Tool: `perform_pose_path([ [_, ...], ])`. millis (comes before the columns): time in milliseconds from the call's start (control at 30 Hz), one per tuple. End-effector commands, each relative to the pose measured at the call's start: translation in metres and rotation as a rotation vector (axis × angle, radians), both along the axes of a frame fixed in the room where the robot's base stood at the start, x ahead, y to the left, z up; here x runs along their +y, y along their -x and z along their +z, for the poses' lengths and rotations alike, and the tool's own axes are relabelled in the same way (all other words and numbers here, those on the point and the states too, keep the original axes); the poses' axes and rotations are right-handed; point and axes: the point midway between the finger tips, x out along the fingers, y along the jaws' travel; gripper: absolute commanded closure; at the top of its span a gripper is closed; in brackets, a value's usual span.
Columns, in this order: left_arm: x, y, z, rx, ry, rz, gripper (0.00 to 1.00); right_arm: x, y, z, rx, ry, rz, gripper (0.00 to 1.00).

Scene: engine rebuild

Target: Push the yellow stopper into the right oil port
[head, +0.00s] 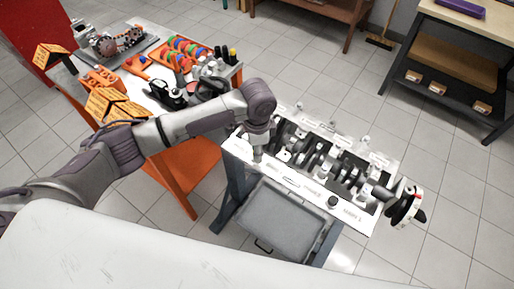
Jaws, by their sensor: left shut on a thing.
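The engine block (300,186) lies on a stand with its crankshaft (318,158) showing. My left gripper (257,161) points down at the left end of the block's white front ledge. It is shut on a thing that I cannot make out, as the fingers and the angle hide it. No yellow stopper shows clearly. A black round piece (333,202) sits towards the right of the ledge; I cannot tell whether it is a port or a plug. The oil ports cannot be told apart at this size. My right gripper is not in view.
A grey tray (283,222) is below the block in the stand. A dial-like wheel (404,206) sticks out at the block's right end. An orange cart (187,178) with coloured rings (186,50) and tools stands at left.

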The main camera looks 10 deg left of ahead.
Motion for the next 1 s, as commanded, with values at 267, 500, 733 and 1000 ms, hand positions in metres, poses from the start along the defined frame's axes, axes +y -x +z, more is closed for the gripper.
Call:
perform_pose_path([
  [267, 0.0, 0.0, -0.005, 0.0, 0.0, 0.0, 0.88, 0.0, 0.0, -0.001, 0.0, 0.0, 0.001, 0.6],
  [500, 0.0, 0.0, -0.008, 0.0, 0.0, -0.001, 0.88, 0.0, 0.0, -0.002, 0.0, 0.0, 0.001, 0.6],
  [733, 0.0, 0.0, -0.011, 0.0, 0.001, -0.001, 0.68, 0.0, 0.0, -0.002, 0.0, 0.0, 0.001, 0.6],
  [1000, 0.0, 0.0, -0.011, 0.0, 0.0, 0.0, 0.6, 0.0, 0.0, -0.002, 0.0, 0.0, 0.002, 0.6],
])
